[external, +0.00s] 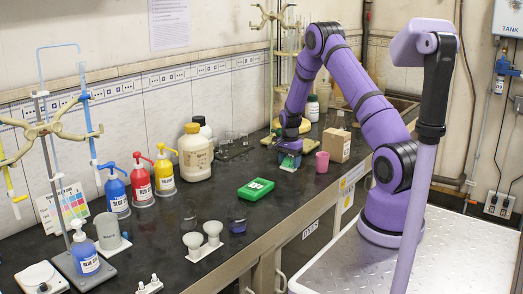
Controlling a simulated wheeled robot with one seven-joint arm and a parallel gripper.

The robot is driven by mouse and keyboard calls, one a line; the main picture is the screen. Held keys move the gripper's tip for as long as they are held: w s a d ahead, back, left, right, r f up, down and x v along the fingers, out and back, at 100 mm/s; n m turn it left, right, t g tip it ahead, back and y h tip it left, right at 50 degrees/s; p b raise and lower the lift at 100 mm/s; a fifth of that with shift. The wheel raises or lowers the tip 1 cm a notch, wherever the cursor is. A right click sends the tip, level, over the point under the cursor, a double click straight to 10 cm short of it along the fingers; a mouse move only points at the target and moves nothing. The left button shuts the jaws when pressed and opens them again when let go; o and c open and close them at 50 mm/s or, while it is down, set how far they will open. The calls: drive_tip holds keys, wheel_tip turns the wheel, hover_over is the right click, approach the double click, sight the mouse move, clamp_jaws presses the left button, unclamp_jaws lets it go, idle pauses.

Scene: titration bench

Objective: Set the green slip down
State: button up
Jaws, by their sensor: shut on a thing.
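My gripper (289,150) points down low over the black bench, towards the far end. It is shut on a small green, slip-like piece (290,162), which shows just below the fingers. The piece is at or very near the bench top; I cannot tell whether it touches. The fingers and the wrist hide part of it.
A pink cup (322,162) and a brown box (336,145) stand close to the right of my gripper. A green case (256,189) lies nearer the camera. A big cream bottle (195,153) and coloured pump bottles (164,171) stand along the wall. Bench around the green case is mostly clear.

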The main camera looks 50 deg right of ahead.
sight(289, 162)
drive_tip(key=shift+f, duration=1.7)
drive_tip(key=shift+f, duration=0.15)
drive_tip(key=o, duration=0.9)
